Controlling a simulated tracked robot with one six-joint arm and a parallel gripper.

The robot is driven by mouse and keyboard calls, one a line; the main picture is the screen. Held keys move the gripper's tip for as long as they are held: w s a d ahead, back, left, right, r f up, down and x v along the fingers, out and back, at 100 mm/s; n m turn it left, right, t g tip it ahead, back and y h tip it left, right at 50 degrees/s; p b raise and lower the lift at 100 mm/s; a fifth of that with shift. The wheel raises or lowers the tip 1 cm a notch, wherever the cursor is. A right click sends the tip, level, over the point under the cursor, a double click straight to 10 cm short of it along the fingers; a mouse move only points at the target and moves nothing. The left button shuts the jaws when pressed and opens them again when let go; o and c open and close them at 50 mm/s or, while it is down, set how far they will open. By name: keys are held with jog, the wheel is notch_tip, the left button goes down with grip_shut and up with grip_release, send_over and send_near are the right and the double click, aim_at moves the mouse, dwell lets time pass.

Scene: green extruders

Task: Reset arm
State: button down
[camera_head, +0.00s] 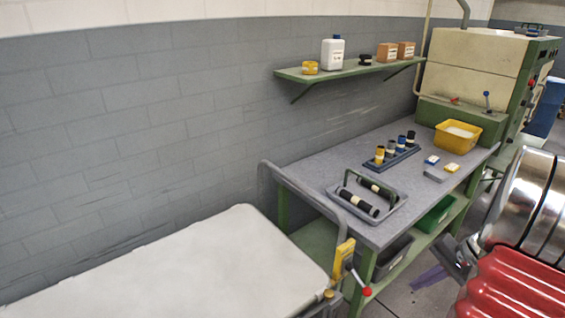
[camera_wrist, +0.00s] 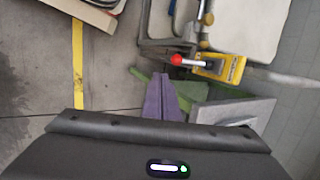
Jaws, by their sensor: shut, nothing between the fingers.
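My gripper (camera_wrist: 162,80) shows in the wrist view as two purple fingers lying together, shut and empty. In the head view, the purple fingers (camera_head: 428,278) are at the lower right, over the floor to the right of the workbench. They touch nothing that I can see. My red and silver arm parts fill the lower right corner of the head view and hide part of the floor.
A workbench (camera_head: 330,181) holds a tray (camera_head: 398,208) with black cylinders, a rack (camera_head: 376,167) and a yellow bin (camera_head: 442,144). A white-topped cart (camera_head: 200,265) stands left, its red-knobbed lever (camera_head: 366,291) near the bench. A machine (camera_head: 470,65) stands behind.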

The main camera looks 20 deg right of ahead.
jog(key=a+r+n+h, duration=0.1)
jog(key=a+r+n, duration=0.3)
jog(key=a, duration=0.8)
jog(key=a+r+n+t+h, duration=0.1)
jog(key=a+r+n, duration=0.4)
jog(key=a, duration=0.8)
jog(key=a+r+n+h, duration=0.1)
jog(key=a+r+n, duration=0.4)
jog(key=a+r, duration=0.3)
jog(key=shift+s+a+r+h, duration=0.25)
jog(key=shift+s+a, duration=0.2)
jog(key=shift+a, duration=1.9)
